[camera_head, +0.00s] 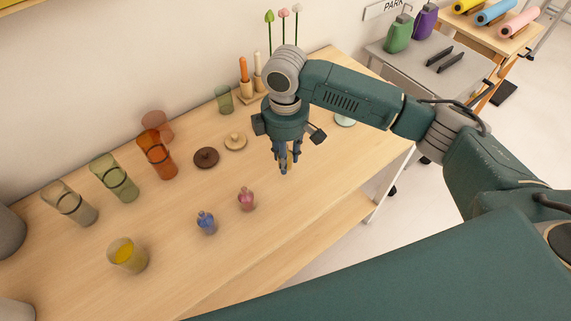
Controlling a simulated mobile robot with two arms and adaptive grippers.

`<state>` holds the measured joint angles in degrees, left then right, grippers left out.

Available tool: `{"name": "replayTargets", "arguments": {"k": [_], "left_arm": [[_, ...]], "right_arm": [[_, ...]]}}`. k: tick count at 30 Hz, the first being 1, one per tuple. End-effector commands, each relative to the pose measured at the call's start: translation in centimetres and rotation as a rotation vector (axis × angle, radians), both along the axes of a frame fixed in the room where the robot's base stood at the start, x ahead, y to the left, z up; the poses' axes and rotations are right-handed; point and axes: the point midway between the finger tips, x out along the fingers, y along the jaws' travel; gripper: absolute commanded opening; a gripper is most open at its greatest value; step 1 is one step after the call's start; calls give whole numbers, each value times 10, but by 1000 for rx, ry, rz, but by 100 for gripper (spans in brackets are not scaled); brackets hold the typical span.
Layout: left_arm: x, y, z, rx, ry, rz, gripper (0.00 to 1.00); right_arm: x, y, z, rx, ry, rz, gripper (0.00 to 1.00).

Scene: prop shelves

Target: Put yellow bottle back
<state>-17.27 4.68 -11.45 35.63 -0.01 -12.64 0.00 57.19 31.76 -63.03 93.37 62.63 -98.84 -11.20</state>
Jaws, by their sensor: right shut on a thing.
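My right gripper (285,164) points down above the right part of the wooden table (320,190). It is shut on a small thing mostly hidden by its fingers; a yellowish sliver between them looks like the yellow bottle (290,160). A small blue bottle (206,223) and a small pink bottle (246,200) stand upright on the table, left of and nearer than the gripper. My left gripper is not in view.
Glass cups line the back left: olive (70,203), green (114,178) and orange (156,155). A cup with yellow contents (127,255) stands at front left. Dark (206,157) and light (236,141) discs lie behind. The table between the pink bottle and right edge is clear.

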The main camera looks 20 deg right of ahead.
Motion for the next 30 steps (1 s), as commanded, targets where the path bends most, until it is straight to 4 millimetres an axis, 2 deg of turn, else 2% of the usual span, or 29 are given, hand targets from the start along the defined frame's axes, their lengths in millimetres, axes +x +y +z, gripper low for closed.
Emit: {"name": "replayTargets", "arguments": {"k": [6,9,20,21,24,30], "left_arm": [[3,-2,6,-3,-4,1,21],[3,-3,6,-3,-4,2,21],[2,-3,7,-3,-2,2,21],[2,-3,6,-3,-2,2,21],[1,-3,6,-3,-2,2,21],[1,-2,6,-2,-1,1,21]], "right_arm": [[-1,0,-32,0,4,-1,0],[-1,0,-40,0,1,0,0],[-1,0,-44,0,1,0,0],[-1,0,-45,0,1,0,31],[-1,0,-44,-1,0,0,48],[-1,0,-44,-1,0,0,48]]}}
